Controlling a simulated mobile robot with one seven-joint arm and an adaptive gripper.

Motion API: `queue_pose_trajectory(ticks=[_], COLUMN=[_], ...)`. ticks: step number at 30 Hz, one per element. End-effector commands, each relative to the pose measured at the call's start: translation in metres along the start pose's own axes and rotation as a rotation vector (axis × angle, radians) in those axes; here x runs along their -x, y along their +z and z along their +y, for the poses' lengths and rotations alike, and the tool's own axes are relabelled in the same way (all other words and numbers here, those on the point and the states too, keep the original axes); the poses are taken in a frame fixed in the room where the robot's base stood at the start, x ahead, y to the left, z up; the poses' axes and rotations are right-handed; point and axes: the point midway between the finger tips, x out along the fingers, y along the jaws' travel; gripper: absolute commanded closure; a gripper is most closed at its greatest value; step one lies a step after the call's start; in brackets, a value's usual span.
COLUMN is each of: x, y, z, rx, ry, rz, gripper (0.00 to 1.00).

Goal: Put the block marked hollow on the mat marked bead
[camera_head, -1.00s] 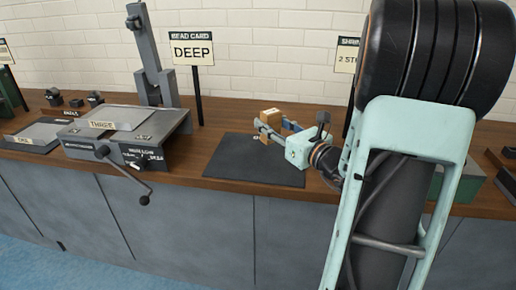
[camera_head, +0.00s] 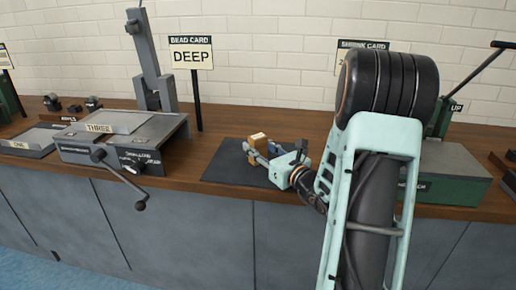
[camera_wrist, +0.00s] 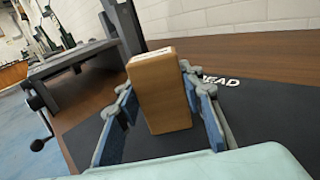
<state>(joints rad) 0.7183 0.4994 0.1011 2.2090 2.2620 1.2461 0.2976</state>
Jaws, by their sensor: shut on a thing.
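My gripper (camera_head: 262,152) is shut on a tan wooden block (camera_head: 257,140) over the dark mat (camera_head: 230,170). In the wrist view the block (camera_wrist: 160,95) stands nearly upright between the two blue-padded fingers of the gripper (camera_wrist: 156,80). A pale label on the block's top is too oblique to read. The mat (camera_wrist: 250,115) carries white letters, of which "EAD" shows beside the right finger; the rest is hidden. The block's lower end is close to the mat; I cannot tell whether it touches.
A grey machine (camera_head: 120,140) with a crank handle (camera_head: 142,203) and a "THREE" plate stands left of the mat. A "BEAD CARD DEEP" sign (camera_head: 191,54) stands behind. A green machine (camera_head: 450,175) is at the right. The mat's front left part is clear.

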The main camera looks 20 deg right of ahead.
Motion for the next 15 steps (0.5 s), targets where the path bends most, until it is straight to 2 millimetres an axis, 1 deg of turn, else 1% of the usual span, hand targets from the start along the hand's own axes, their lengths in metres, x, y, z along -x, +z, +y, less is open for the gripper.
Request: queue_pose_trajectory(ticks=[5,6,9,10,15], x=[0.0,0.0001,0.0001,0.0001,0.0001], y=[-0.0043,-0.0028,-0.0026,-0.0026,-0.0025], z=[0.0,0.0001,0.0001,0.0001,0.0001], rx=[0.0,0.0,0.0,0.0,0.0], ry=[0.0,0.0,0.0,0.0,0.0], rz=[-0.001,0.0,0.0,0.0,0.0], gripper=[0.91,0.61,0.5,0.48,0.48])
